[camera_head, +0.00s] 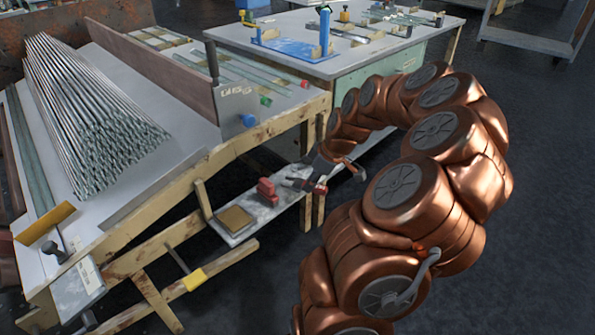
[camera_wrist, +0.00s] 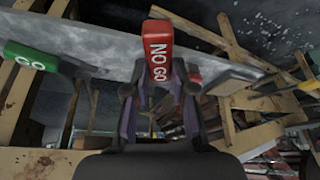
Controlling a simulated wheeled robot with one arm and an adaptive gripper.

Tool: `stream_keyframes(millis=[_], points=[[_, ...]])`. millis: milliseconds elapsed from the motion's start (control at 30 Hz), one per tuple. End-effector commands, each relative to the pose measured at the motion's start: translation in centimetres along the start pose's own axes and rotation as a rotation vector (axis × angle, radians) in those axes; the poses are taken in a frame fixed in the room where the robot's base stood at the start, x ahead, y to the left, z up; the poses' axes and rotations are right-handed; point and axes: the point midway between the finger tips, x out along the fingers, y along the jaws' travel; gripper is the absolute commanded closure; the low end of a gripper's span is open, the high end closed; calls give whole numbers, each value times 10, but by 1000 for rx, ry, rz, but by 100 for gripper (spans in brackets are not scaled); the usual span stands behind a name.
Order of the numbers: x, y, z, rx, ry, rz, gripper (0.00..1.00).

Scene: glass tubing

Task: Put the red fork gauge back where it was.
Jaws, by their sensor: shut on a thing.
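The red fork gauge (camera_wrist: 158,55), marked "NO GO", stands between the two fingers of my gripper (camera_wrist: 160,88) in the wrist view. The fingers are shut on it, with its lettered face toward the camera. Its lower end is hidden by the gripper. In the head view my gripper (camera_head: 308,183) is at the low shelf (camera_head: 240,229) under the bench, with a small patch of red (camera_head: 320,189) beside it. I cannot tell whether the gauge touches the shelf. A green gauge (camera_wrist: 31,57) marked "GO" is at the left in the wrist view.
A red block (camera_head: 267,191) and a tan square pad (camera_head: 234,218) are on the low shelf, left of my gripper. Wooden bench legs (camera_head: 307,170) stand close by. The sloped bench above holds a bundle of glass tubes (camera_head: 88,115). Open floor lies at the right.

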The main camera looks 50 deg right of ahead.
Motion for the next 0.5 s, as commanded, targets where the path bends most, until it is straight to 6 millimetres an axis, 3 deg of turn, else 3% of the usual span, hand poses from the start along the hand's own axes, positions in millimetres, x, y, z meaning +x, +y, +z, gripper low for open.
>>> stream_keyframes(millis=[500], points=[[27, 57, -43, 2, -1, 3, 100]])
